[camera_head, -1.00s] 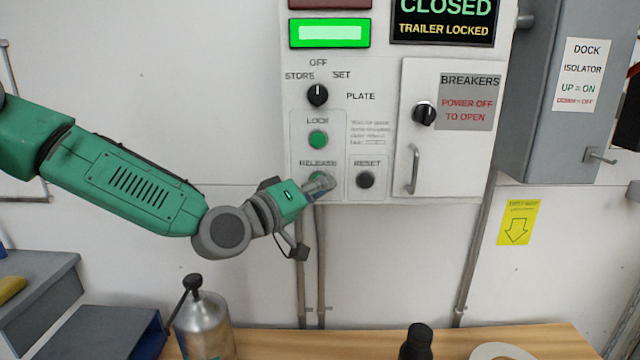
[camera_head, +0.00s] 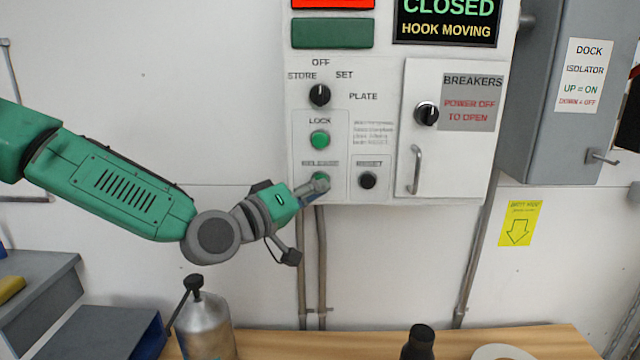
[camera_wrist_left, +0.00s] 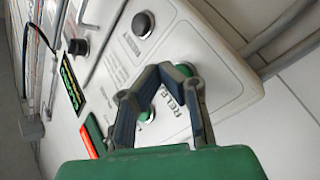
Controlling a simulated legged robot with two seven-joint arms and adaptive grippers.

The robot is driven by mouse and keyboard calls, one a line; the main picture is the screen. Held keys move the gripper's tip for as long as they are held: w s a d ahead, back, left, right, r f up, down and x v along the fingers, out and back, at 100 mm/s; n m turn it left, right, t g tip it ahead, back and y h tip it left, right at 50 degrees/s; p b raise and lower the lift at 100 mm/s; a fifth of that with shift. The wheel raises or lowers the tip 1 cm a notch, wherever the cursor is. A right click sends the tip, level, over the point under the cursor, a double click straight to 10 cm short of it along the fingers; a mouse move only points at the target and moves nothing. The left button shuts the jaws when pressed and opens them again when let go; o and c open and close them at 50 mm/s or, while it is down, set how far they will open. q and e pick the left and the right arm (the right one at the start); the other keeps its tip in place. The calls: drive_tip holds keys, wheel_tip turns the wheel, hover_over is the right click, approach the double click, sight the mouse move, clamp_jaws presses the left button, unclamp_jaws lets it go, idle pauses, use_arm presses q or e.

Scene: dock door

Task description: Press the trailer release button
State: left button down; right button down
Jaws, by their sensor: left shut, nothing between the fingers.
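The green release button (camera_head: 325,177) sits low on the white control panel, under a label reading RELEASE, partly hidden by my left gripper. My left gripper (camera_head: 318,184) is shut and empty, with its fingertips at the button; I cannot tell whether they touch it. In the left wrist view the closed fingertips (camera_wrist_left: 168,74) overlap the release button (camera_wrist_left: 183,71). The green lock button (camera_head: 320,140) is just above. The display (camera_head: 446,20) reads CLOSED and HOOK MOVING. The red light (camera_head: 333,3) is lit and the green light (camera_head: 332,34) is dark. My right gripper is out of view.
A black reset button (camera_head: 367,180) is right of the release button, and a selector knob (camera_head: 320,95) is above. The breaker door (camera_head: 445,150) has a protruding handle. A metal bottle (camera_head: 206,330) stands on the wooden bench (camera_head: 300,345) below the arm.

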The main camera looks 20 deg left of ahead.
use_arm(q)
drive_tip(key=shift+a, duration=0.15)
drive_tip(key=shift+s+d, duration=0.25)
drive_tip(key=shift+s, duration=0.55)
drive_tip(key=shift+s+d, duration=0.25)
drive_tip(key=shift+s, duration=0.6)
drive_tip(key=shift+s+d, duration=0.25)
drive_tip(key=shift+s, duration=0.55)
drive_tip(key=shift+d, duration=0.1)
